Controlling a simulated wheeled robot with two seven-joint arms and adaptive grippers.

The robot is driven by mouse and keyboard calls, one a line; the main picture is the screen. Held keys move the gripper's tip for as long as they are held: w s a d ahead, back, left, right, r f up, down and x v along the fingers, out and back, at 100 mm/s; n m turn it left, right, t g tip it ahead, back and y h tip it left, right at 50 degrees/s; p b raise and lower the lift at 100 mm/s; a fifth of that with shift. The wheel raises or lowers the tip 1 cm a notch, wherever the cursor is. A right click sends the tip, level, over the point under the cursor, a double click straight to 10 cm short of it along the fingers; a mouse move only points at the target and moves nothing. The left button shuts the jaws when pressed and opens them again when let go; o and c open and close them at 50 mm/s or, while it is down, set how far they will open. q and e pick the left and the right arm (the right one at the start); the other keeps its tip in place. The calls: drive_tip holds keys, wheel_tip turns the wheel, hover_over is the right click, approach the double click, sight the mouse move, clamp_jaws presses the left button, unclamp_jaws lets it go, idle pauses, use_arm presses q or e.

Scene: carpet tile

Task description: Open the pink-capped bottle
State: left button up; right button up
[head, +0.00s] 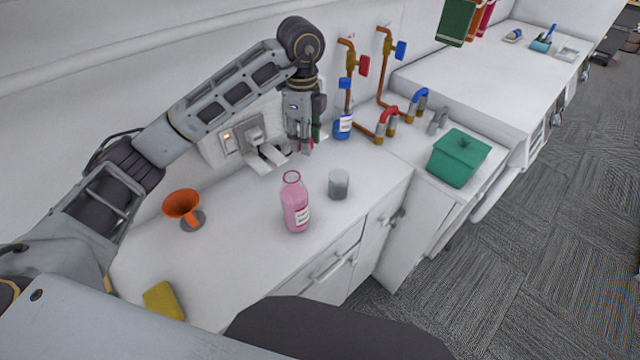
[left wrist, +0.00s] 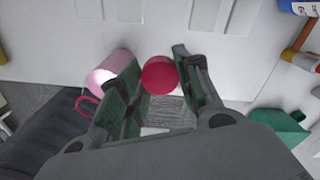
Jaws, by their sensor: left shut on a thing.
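The pink bottle (head: 295,208) stands upright on the white counter, with a white label and a red ring at its uncovered mouth. It also shows at the left of the left wrist view (left wrist: 112,72). My left gripper (head: 302,143) is above the counter, behind the bottle and apart from it. It is shut on a round pinkish-red cap (left wrist: 160,76), seen between the green-padded fingers in the left wrist view. In the head view the cap (head: 309,147) is mostly hidden by the fingers. My right gripper is not in view.
A blue bottle (head: 344,126) and copper taps are behind, near the wall. A teal box (head: 458,158) sits right.

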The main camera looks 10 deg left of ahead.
use_arm(q)
drive_tip(key=shift+s+r, duration=0.1)
drive_tip(key=shift+s, duration=0.1)
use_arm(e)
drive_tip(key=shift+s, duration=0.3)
use_arm(q)
drive_tip(key=shift+d, duration=0.1)
drive_tip(key=shift+f, duration=1.75)
hover_over(308, 187)
drive_tip(key=s, duration=0.3)
drive_tip(key=f, duration=1)
drive_tip(key=shift+w+d+f+p, duration=0.25)
drive_tip(key=shift+d+f+p, duration=0.1)
drive_tip(key=shift+p, duration=0.05)
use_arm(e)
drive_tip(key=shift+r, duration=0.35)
use_arm(q)
drive_tip(key=shift+f+p, duration=0.3)
drive_tip(key=shift+f, duration=1.6)
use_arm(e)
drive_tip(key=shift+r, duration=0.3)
